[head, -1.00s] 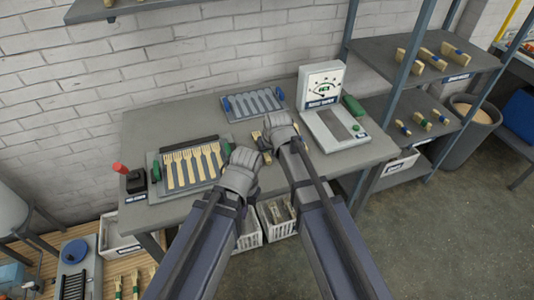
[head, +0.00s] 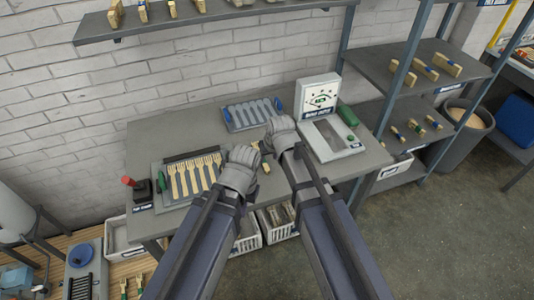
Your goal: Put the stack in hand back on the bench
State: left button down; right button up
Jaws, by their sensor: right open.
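My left gripper (head: 240,166) is a grey hand over the bench, at the right end of the tray of wooden forks. I cannot see whether it is open or shut. My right gripper (head: 280,128) is a grey hand higher up, between the blue-ended tray and the scale; it is open. Small pale wooden pieces (head: 266,167) show between the two hands, close to the left one. They are mostly hidden, so I cannot tell whether they are the stack or whether they touch the bench. The grey bench (head: 310,180) lies under both hands.
The fork tray (head: 160,198) is left on the bench, with a red-knobbed black device (head: 138,187) beside it. A slotted tray (head: 232,126) is at the back. A scale (head: 340,152) and a green object (head: 347,115) are right. Bare bench lies at the front right.

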jog(key=a+p+v, duration=0.1)
jog(key=p+v, duration=0.3)
jog(key=v, duration=0.1)
jog(key=s+d+g+h, duration=0.1)
jog(key=s+d+g, duration=0.1)
jog(key=s, duration=0.6)
jog(key=s+d+f+g+h, duration=0.1)
jog(key=s+d+g, duration=0.1)
jog(key=s, duration=0.7)
jog(key=shift+f+g+h+b, duration=0.3)
jog(key=shift+g+h, duration=0.1)
